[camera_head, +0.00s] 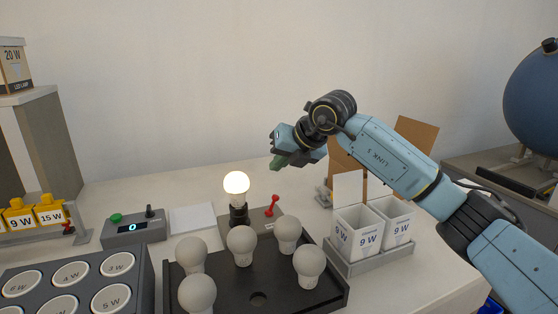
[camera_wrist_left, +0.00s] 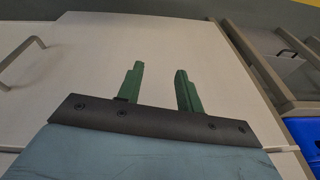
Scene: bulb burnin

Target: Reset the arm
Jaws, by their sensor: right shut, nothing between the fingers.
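My right arm comes in from the right in the head view, and its gripper (camera_head: 278,162) is shut and empty. It hangs in the air behind and to the right of the lit bulb (camera_head: 236,184), apart from it. The lit bulb stands upright in a dark socket on a grey test base with a red lever (camera_head: 272,206). My left gripper (camera_wrist_left: 160,82) shows only in the left wrist view. Its two green fingers are spread apart with nothing between them, in front of a pale panel with a handle.
A black tray (camera_head: 258,299) holds several unlit bulbs. Two white 9 W boxes (camera_head: 355,234) stand in a grey holder at right. A grey device with a display (camera_head: 132,231) and a numbered dark rack (camera_head: 85,290) are at left. A blue sphere (camera_head: 533,100) stands far right.

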